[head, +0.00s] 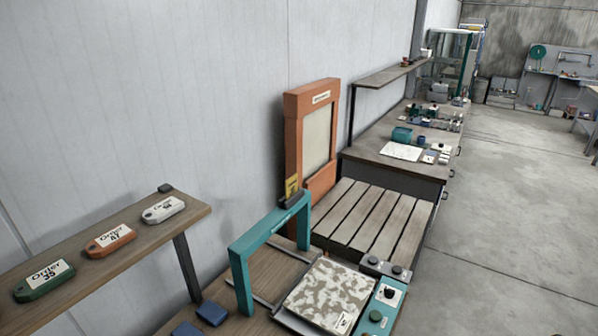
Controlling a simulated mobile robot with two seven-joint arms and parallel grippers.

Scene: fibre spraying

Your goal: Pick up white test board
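A square panel mottled in white and tan (328,292) lies flat at the bottom of the head view, beside a teal control unit (382,306). It has a small white label at its near corner. A plain cream panel (317,134) stands upright inside an orange frame (292,140) against the wall. I cannot tell which of these, if either, is the white test board. Neither of my grippers shows in the view.
A teal arch (240,262) stands left of the mottled panel. A shelf at left (60,262) holds green (44,280), orange (109,241) and white (163,210) order tags. A slatted pallet surface (375,215) and a cluttered bench (395,160) lie beyond. The floor at right (510,220) is clear.

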